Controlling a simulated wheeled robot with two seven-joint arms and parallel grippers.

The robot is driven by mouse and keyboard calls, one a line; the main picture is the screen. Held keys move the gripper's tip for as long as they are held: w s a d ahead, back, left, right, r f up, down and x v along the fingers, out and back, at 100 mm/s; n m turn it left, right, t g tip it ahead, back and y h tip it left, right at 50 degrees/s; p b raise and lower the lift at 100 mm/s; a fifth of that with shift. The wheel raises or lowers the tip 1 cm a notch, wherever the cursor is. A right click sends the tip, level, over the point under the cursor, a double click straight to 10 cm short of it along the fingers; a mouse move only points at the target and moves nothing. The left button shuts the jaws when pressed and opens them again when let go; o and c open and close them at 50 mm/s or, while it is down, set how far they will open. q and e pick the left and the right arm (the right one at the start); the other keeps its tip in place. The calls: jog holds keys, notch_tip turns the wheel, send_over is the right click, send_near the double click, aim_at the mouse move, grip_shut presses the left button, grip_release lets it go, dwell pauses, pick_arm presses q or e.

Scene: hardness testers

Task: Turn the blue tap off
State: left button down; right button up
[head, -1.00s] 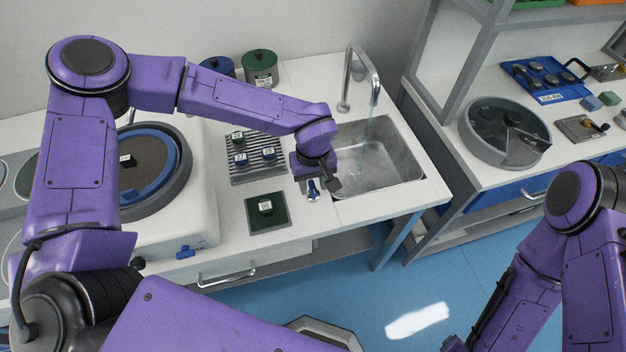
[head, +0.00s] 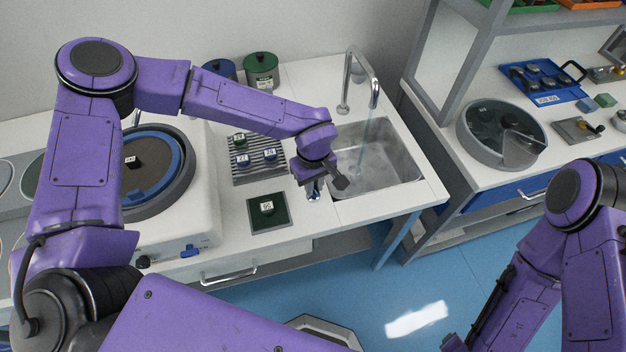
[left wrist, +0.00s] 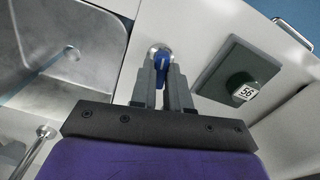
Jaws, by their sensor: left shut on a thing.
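The blue tap (left wrist: 162,62) is a small blue lever on a round metal base on the white counter beside the sink. In the left wrist view my left gripper (left wrist: 161,76) has its two grey fingers on either side of the lever, shut on it. In the head view my left gripper (head: 315,190) is over the tap, which it mostly hides. A thin stream of water (head: 367,130) falls from the curved metal spout (head: 375,92) into the steel sink (head: 400,172). My right gripper is out of the frame.
A dark green square plate (head: 254,219) with a labelled block (head: 267,208) lies close to the tap. A ridged tray (head: 245,176) with small blocks is behind it. A round grinding machine (head: 188,215) stands to the left. Shelves and another bench are at the right.

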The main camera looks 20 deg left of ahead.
pick_arm(q)
jog(key=n+p, duration=0.1)
jog(key=n, duration=0.2)
jog(key=shift+n, duration=0.3)
jog(key=n+p, duration=0.1)
jog(key=n, duration=0.2)
jog(key=shift+n, duration=0.3)
jog(key=n, duration=0.3)
jog(key=shift+n+p, duration=0.3)
jog(key=shift+n, duration=0.1)
jog(key=shift+f+n, duration=0.1)
jog(key=shift+n, duration=2.1)
jog(key=c, duration=1.1)
grip_release()
jog(key=shift+a, duration=0.1)
